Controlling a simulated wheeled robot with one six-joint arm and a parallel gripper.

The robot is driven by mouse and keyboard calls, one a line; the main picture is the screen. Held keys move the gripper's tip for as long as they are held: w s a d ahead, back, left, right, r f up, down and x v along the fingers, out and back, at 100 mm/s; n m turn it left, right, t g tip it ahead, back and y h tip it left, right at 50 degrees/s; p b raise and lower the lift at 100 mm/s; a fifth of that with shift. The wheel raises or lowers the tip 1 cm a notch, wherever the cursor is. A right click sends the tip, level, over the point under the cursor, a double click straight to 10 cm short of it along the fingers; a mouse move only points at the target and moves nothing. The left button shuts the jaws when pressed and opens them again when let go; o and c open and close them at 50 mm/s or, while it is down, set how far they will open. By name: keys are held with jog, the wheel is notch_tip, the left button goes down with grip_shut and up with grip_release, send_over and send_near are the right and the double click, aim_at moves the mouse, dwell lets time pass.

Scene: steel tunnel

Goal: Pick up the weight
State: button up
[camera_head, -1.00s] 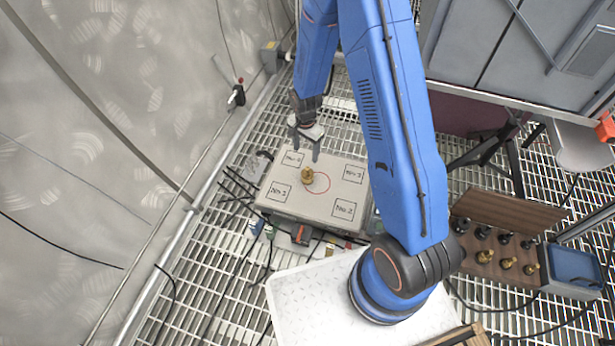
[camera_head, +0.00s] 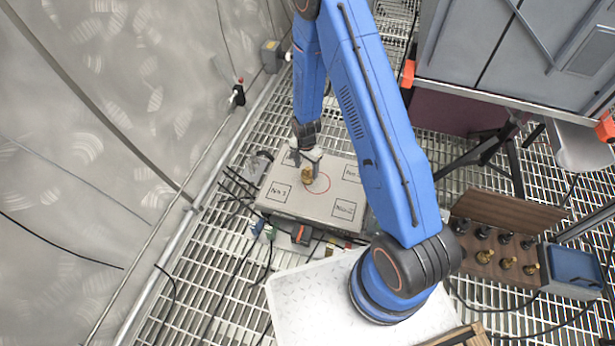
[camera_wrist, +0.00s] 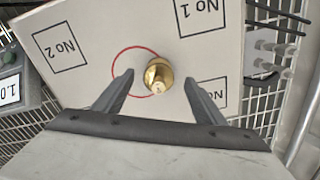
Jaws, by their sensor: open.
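The weight (camera_head: 307,175) is a small brass piece with a knob, standing upright on a pale square plate (camera_head: 290,208). It sits at the edge of the red circle drawn on the plate. In the wrist view the weight (camera_wrist: 159,76) lies between and just ahead of the fingertips of my gripper (camera_wrist: 157,78), with a gap on each side. My gripper (camera_head: 306,168) is open and empty in the head view, its fingers reaching down beside the weight. The plate (camera_wrist: 95,20) carries marked boxes such as No 1 and No 2.
A wooden case (camera_head: 497,245) with several brass and dark weights stands at the right, beside a blue-topped box (camera_head: 574,264). A display unit (camera_wrist: 12,85) shows at the left of the wrist view. Cables run over the grating, and a curved wall rises at the left.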

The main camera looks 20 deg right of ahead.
aim_at(308, 174)
jog(key=shift+w+d+f, duration=0.1)
jog(key=shift+d+f, duration=0.1)
jog(key=shift+f, duration=1.1)
jog(key=shift+w+d+f, duration=0.1)
jog(key=shift+d+f, duration=0.05)
jog(key=shift+f, duration=1.15)
grip_shut()
